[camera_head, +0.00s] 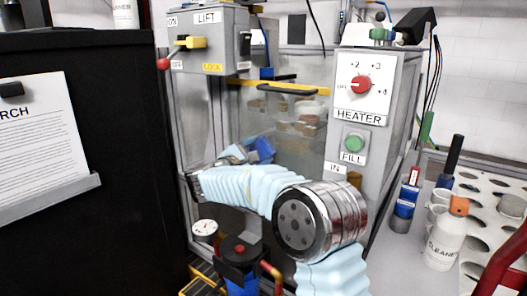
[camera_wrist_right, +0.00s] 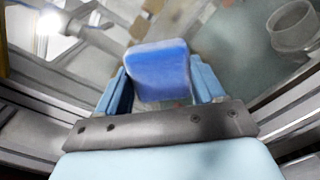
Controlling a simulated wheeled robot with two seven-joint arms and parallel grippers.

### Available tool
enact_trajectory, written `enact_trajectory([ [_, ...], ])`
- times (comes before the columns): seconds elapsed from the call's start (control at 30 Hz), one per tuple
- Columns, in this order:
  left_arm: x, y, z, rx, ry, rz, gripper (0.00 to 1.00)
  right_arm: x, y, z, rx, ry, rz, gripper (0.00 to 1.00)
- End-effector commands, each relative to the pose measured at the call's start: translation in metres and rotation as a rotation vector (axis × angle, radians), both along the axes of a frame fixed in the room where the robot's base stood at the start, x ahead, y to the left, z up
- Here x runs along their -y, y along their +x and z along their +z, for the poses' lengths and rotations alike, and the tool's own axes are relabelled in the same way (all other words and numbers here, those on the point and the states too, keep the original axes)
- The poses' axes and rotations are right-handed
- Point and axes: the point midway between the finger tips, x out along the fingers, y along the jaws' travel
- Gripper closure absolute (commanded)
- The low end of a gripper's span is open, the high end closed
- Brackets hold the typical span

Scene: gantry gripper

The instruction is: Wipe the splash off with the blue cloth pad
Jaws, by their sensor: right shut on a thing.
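The blue cloth pad (camera_wrist_right: 160,68) is between the fingers of my right gripper (camera_wrist_right: 160,88) in the right wrist view. The gripper is shut on it. In the head view the pad (camera_head: 263,149) shows as a small blue patch beyond my right gripper (camera_head: 245,154), in front of the cabinet's clear panel (camera_head: 215,115). I cannot tell whether the pad touches the panel. I cannot make out the splash in either view; my arm and the pad cover part of the panel. My left gripper is out of view.
The grey cabinet carries a LIFT box (camera_head: 208,40) with a lever and a HEATER box (camera_head: 362,88) with a red knob. A black panel (camera_head: 110,150) stands at left. A gauge (camera_head: 204,229) sits low in front.

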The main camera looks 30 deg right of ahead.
Motion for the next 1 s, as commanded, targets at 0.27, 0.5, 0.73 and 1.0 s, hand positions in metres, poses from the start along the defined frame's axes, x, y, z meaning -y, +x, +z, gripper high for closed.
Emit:
enact_trajectory([
  [0.27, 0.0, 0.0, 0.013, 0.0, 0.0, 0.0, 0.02, 0.001, 0.0, 0.017, 0.001, 0.0, -0.004, 0.6],
  [0.5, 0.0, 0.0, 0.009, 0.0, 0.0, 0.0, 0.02, 0.003, -0.008, 0.019, 0.002, 0.0, -0.005, 0.6],
  [0.73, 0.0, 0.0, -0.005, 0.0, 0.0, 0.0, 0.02, 0.01, -0.029, 0.018, 0.001, -0.001, -0.003, 0.6],
  [1.0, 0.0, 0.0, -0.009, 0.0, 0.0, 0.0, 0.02, 0.014, -0.04, 0.019, 0.001, 0.0, -0.002, 0.6],
])
